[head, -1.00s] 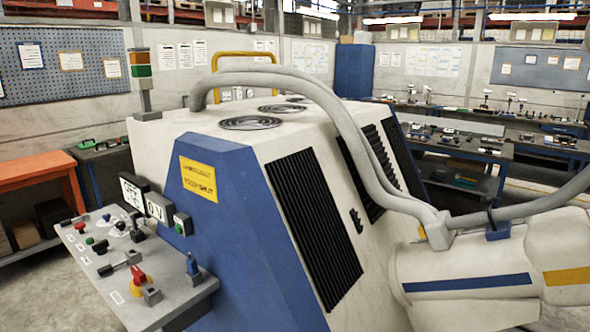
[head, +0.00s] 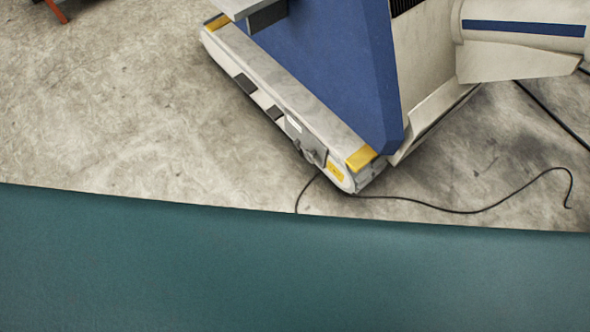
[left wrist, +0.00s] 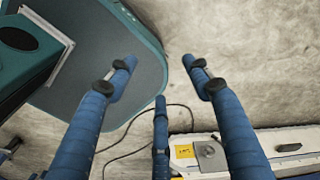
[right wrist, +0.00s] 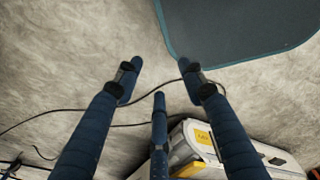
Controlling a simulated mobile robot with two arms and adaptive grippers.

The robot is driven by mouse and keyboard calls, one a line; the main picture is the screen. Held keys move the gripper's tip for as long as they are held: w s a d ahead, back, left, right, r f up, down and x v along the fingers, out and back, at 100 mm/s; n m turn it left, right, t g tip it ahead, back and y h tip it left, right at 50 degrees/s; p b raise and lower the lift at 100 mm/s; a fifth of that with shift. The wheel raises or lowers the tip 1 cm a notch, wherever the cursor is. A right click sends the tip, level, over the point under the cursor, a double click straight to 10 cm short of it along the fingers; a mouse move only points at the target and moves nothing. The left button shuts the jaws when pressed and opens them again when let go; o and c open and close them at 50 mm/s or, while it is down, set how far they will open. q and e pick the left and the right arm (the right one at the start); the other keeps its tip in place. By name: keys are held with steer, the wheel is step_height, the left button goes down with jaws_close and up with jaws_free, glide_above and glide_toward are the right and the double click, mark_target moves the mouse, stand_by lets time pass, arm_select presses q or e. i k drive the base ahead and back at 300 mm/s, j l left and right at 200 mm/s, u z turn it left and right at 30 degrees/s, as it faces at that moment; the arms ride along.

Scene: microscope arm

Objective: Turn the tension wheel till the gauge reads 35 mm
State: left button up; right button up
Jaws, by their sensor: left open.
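I cannot make out a tension wheel or a gauge in any current view. The white machine base (head: 270,95) carries a small grey fitting (head: 310,150) near its yellow-marked front corner; its details are too small to tell. A grey plate with a round part (left wrist: 210,155) shows on the base in the left wrist view. My left gripper (left wrist: 159,75) is open and empty, its blue fingers spread above the floor near that base. My right gripper (right wrist: 160,75) is also open and empty over the floor. Neither gripper shows in the head view.
The blue machine body (head: 335,60) rises above the base. A black cable (head: 470,211) curls over the concrete floor (head: 110,110), also crossing below the right gripper. My teal base fills the lower head view.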

mark_target(309, 155)
steer(key=k+j+z, duration=0.15)
steer(key=k+j, duration=0.25)
steer(key=j, duration=0.25)
steer(key=k+j+z, duration=0.2)
steer(key=k+j, duration=0.2)
steer(key=j, duration=0.2)
steer(key=k+j+z, duration=0.15)
steer(key=k+j, duration=0.3)
steer(key=j, duration=0.15)
steer(key=i+j, duration=1.5)
steer(key=j+u, duration=0.05)
steer(key=j, duration=0.05)
